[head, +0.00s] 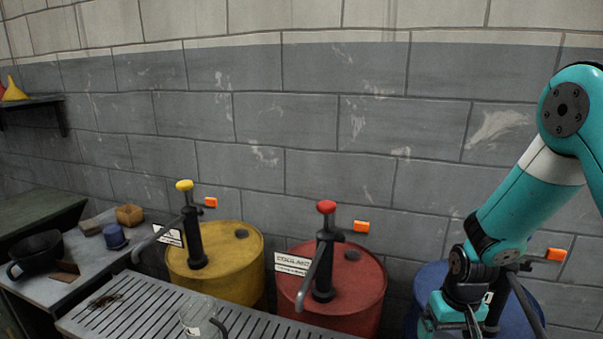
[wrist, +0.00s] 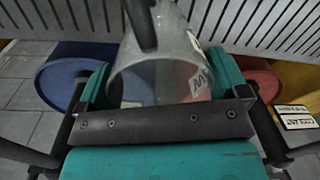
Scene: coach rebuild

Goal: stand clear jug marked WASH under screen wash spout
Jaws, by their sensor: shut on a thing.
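A clear jug (wrist: 165,80) with a dark handle and a partly readable white label sits between the teal fingers of my gripper (wrist: 160,92) in the wrist view. My gripper is shut on it. In the head view my gripper (head: 455,315) is at the lower right, in front of the blue drum (head: 425,285), and the held jug cannot be made out there. The blue drum's pump is mostly hidden behind my gripper; its dark spout (head: 525,308) slants down to the right. The drum's sign cannot be read. The blue drum also shows in the wrist view (wrist: 60,75).
A second clear jug (head: 196,318) stands on the slatted rack (head: 120,310). A red drum (head: 365,285) and a yellow drum (head: 235,262) with pumps stand behind it. A side bench (head: 50,285) holds a black pot (head: 38,252) and a blue cup (head: 115,236).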

